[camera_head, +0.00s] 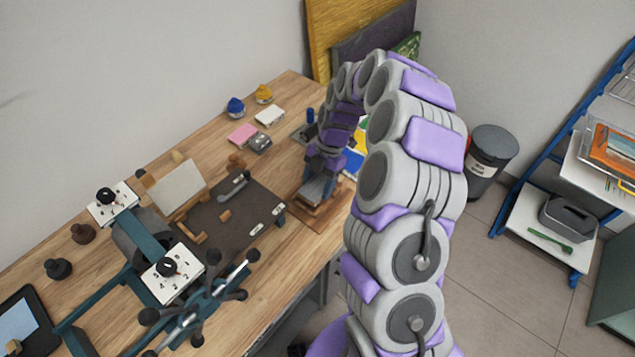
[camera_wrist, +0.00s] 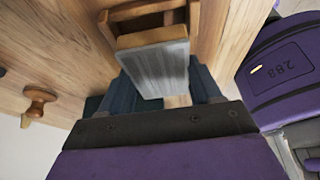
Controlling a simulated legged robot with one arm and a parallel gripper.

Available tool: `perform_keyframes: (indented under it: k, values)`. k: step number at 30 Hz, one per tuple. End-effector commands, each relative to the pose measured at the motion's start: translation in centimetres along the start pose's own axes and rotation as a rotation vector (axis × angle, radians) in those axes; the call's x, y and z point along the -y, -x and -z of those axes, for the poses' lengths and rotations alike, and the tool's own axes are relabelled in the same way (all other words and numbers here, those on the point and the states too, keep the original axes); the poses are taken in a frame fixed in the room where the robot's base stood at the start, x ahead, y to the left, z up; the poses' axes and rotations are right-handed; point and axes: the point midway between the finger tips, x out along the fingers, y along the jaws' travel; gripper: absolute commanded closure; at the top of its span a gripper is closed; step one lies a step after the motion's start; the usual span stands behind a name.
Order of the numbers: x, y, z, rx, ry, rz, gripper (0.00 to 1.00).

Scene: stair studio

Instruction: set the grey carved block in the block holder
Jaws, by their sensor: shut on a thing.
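My gripper (camera_wrist: 160,88) is shut on the grey carved block (camera_wrist: 155,70), with one dark blue finger on each side of it. The block's far end meets the wooden block holder (camera_wrist: 108,28) in the wrist view. I cannot tell whether the block rests inside the holder or just above it. In the head view the grey block (camera_head: 313,191) shows below my gripper (camera_head: 318,177), over the wooden holder (camera_head: 322,213) near the right edge of the workbench. The block's underside and carving are hidden.
A dark board (camera_head: 235,222) with a handle lies left of the holder. A teal clamp frame (camera_head: 150,235) with white dial plates stands at the front left. A pink pad (camera_head: 242,134) and a grey gadget (camera_head: 260,143) lie behind. A wooden knob (camera_wrist: 37,103) shows in the wrist view.

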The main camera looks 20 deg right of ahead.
Motion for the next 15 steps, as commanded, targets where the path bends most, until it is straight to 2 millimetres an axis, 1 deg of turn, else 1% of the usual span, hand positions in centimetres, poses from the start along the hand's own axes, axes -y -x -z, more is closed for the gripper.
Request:
perform_keyframes:
  k: [15]
  values:
    - [0.01,-0.74,-0.28,-0.001,0.000,0.001,0.69]
